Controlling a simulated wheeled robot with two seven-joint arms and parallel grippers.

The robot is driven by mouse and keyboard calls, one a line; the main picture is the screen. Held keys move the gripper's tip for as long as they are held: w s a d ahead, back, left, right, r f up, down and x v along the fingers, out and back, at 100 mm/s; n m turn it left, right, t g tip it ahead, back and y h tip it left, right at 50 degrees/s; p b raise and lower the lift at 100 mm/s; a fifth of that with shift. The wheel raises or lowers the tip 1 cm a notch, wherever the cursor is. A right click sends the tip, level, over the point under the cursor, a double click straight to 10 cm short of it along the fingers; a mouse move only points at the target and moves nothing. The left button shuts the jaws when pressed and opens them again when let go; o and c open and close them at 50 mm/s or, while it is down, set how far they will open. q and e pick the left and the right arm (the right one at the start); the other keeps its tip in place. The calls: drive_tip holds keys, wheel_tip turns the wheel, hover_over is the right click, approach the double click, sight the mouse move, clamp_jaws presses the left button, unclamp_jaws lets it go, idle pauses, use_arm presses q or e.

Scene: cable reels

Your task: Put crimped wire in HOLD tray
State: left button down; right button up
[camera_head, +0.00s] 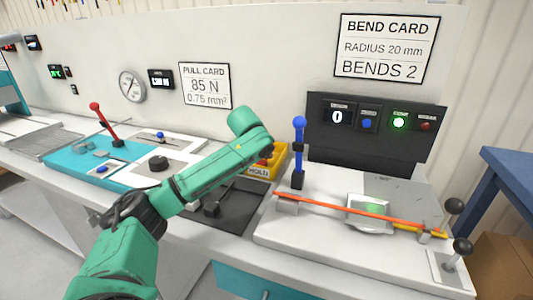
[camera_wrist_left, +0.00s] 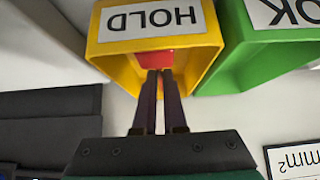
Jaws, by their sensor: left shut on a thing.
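The yellow HOLD tray (camera_wrist_left: 205,55) is at the top of the left wrist view, its label upside down. My left gripper (camera_wrist_left: 159,75) reaches to the tray's open side. Its narrow fingers are close together, shut on a small red piece (camera_wrist_left: 155,58) at their tips. I cannot tell whether this is the crimped wire's end, and no wire length shows. In the head view my green left arm reaches toward a yellow tray (camera_head: 258,172) behind the bench's dark mat, and the fingers are hidden there. My right gripper is not in view.
A green OK tray (camera_wrist_left: 235,60) stands right beside the HOLD tray. In the head view, a bending fixture (camera_head: 330,240) with an orange strip (camera_head: 350,207) and a blue-knobbed lever (camera_head: 299,150) stands to the right. A teal plate with a red-knobbed lever (camera_head: 104,122) is at left.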

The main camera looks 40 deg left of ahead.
use_arm(q)
drive_tip(key=shift+f+b, duration=0.3)
drive_tip(key=shift+f, duration=0.35)
drive_tip(key=c, duration=0.9)
unclamp_jaws()
drive_tip(key=v, duration=1.5)
wheel_tip(320, 180, up, 11)
drive_tip(key=p, duration=1)
drive_tip(key=shift+f, duration=0.2)
drive_tip(key=shift+w, duration=0.1)
